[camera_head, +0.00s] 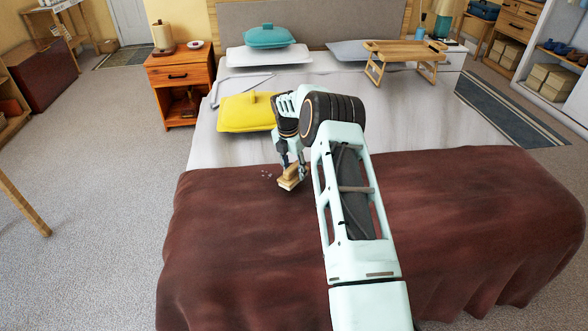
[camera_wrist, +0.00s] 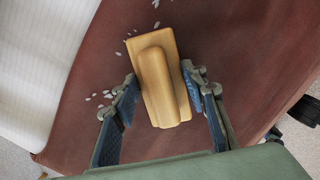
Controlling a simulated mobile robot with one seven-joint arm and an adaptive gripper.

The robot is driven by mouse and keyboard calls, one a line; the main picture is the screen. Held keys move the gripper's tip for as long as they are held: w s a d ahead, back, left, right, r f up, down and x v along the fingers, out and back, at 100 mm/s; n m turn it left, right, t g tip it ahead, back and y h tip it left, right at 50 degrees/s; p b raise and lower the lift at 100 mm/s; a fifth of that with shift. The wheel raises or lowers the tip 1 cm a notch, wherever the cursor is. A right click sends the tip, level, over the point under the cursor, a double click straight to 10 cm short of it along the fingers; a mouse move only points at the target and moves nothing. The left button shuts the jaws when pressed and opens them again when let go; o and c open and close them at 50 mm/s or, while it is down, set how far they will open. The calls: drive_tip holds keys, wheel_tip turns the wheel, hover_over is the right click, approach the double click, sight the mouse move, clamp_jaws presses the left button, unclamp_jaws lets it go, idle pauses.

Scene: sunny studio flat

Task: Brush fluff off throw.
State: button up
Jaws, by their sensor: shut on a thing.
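A dark red-brown throw (camera_head: 440,225) lies across the foot of the bed, and it fills much of the wrist view (camera_wrist: 245,50). My gripper (camera_head: 292,168) is over the throw's edge near the white sheet. In the wrist view my gripper (camera_wrist: 165,92) is shut on the handle of a wooden brush (camera_wrist: 158,85), which also shows in the head view (camera_head: 289,182). The brush is low over the throw; whether it touches is hard to tell. Small pale bits of fluff (camera_head: 267,174) lie beside it, and several show scattered around the brush in the wrist view (camera_wrist: 107,95).
The bed's white sheet (camera_head: 225,150) lies beyond the throw. A yellow cushion-like thing (camera_head: 246,112) rests on it close to my arm. A wooden bed tray (camera_head: 405,50) stands farther back, and an orange nightstand (camera_head: 180,75) stands left. The throw's right side is clear.

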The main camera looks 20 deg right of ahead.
drive_tip(key=shift+f+b, duration=0.75)
drive_tip(key=shift+f, duration=0.7)
